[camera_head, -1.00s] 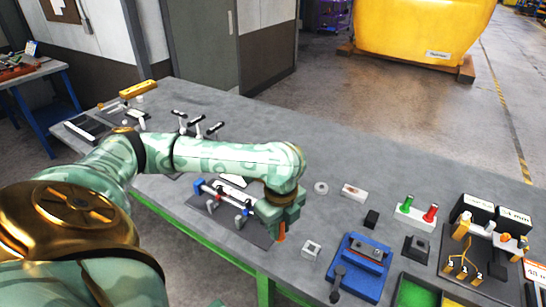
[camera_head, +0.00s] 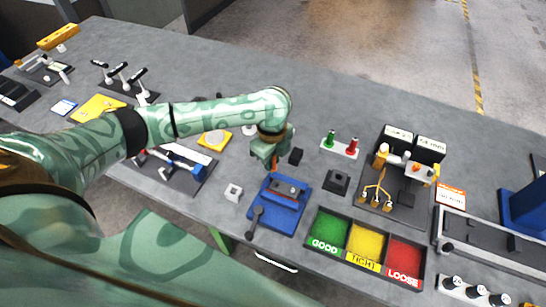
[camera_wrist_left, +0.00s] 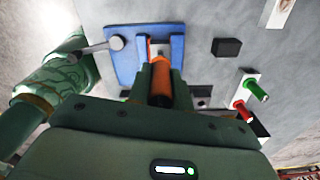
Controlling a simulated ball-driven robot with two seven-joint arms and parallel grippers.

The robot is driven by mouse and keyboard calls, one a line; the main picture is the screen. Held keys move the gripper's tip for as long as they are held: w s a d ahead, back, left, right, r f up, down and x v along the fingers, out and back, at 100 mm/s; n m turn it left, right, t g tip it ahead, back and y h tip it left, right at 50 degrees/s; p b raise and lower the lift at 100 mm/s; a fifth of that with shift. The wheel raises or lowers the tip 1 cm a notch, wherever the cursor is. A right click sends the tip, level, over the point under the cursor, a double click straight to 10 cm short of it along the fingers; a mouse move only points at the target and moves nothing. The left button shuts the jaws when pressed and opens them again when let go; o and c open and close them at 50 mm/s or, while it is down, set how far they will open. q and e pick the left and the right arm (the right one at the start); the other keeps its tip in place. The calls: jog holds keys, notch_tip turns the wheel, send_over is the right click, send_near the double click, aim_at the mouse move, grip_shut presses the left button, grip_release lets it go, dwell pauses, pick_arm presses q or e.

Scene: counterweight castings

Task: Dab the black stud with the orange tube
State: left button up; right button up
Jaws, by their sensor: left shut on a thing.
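My left gripper (camera_head: 270,150) is shut on the orange tube (camera_wrist_left: 160,80), which points out from between the fingers in the left wrist view. In the head view a bit of the tube (camera_head: 274,164) shows below the fingers, close above the back edge of the blue fixture (camera_head: 262,212). The fixture bears a grey block with small dark spots (camera_head: 287,189); I cannot tell for sure whether one is the black stud. The fixture also shows in the left wrist view (camera_wrist_left: 125,65), partly behind the tube. Contact is not clear. My right gripper is out of view.
Behind is a white holder with green and red pegs (camera_head: 340,147).

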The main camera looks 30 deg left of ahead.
aim_at(274, 168)
pick_arm(q)
jog(key=shift+w+d+r+p, duration=0.15)
jog(key=shift+d+p, duration=0.15)
jog(key=shift+p, duration=0.45)
notch_tip(274, 168, down, 3)
jog(key=shift+a+r+b, duration=0.1)
jog(key=shift+b, duration=0.55)
jog(key=shift+f+b, duration=0.3)
jog(key=shift+f, duration=0.65)
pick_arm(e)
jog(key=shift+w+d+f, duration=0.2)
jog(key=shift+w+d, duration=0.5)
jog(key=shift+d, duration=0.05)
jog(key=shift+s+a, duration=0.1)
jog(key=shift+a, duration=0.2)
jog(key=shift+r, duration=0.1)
pick_arm(q)
jog(key=shift+r+p, duration=0.1)
jog(key=shift+p, duration=0.4)
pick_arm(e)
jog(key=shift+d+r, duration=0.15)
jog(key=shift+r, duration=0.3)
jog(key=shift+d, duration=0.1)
